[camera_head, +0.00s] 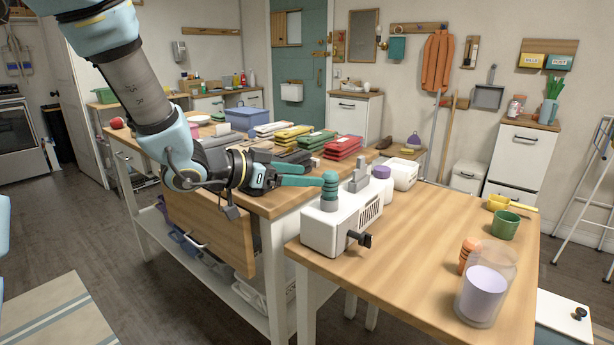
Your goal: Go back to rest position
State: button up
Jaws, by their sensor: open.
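My gripper (297,174) is at the end of my arm, which comes in from the top left. Its teal fingers point right over the corner of the wooden counter (290,200). The fingers look apart and nothing shows between them. They are a little left of the white machine (326,230), which has a teal ribbed knob (330,184) on top. I cannot tell whether a fingertip touches that knob. No washer is clearly recognizable in view.
Folded cloths in yellow, green and red (343,147) lie on the counter behind my gripper. The front table (410,270) holds a clear jar (486,285), an orange stack (467,254) and a green cup (505,226). A wooden drawer front (208,232) stands out below the counter. Open floor (130,285) lies left.

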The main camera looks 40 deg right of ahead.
dwell(0.4)
jog(key=w+a+f+n+t+y, duration=0.2)
jog(key=w+a+n+t+y, duration=0.2)
jog(key=w+a, duration=0.5)
jog(key=w+a+f+n+t+y, duration=0.35)
jog(key=w+a+n, duration=0.2)
jog(key=a, duration=0.65)
jog(key=s+a+f+n+y+p, duration=0.1)
jog(key=a+n+y, duration=0.3)
jog(key=a, duration=0.8)
jog(key=s+a+f+n+g+y, duration=0.1)
jog(key=s+a+n+g+y, duration=0.2)
jog(key=s+a, duration=0.5)
jog(key=shift+s+a+f+n+g, duration=0.2)
jog(key=shift+s+a+n+g, duration=0.25)
jog(key=shift+s+g, duration=0.6)
